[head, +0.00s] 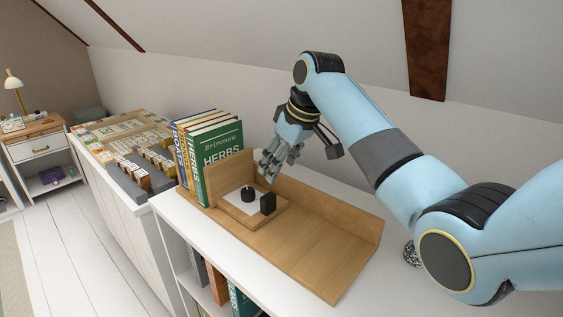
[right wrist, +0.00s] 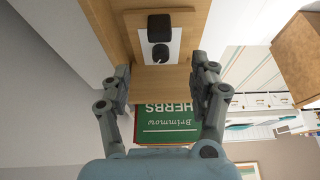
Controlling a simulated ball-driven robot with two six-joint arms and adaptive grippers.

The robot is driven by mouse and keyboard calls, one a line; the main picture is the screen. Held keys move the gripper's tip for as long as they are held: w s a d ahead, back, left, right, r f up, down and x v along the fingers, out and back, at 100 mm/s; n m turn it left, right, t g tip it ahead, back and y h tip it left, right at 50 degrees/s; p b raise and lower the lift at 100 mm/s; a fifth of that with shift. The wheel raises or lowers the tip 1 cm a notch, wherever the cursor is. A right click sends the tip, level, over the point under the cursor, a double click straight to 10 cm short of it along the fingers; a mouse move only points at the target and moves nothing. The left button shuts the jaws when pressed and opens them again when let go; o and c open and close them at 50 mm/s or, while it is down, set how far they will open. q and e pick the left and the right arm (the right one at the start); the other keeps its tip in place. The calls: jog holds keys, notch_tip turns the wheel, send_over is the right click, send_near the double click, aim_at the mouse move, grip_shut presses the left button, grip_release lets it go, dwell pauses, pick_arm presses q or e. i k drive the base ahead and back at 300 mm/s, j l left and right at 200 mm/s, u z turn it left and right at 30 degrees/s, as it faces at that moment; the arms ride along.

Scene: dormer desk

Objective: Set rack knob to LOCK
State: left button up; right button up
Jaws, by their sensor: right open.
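The wooden rack (head: 318,247) lies on the white shelf top. On its small raised block is a white plate (head: 237,206) with a round black knob (head: 248,193) and a black upright block (head: 268,204) beside it. In the right wrist view the knob (right wrist: 160,53) sits just below the black block (right wrist: 159,27). Any lettering on the plate is too small to read, so the knob's setting cannot be told. My right gripper (head: 268,168) is open and empty, above and behind the knob, apart from it. In the right wrist view its fingers (right wrist: 162,76) stand wide apart. My left gripper is out of view.
Several upright books (head: 222,150), the front one a green HERBS book, stand against the rack's left end. A cabinet with trays of small boxes (head: 140,172) is further left. The sloping ceiling with a dark beam (head: 427,50) is behind my arm. The rack's front right is clear.

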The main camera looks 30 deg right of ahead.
aim_at(247, 194)
jog(key=k+j, duration=0.3)
jog(key=k, duration=0.15)
jog(key=k+j, duration=0.3)
jog(key=k, duration=0.2)
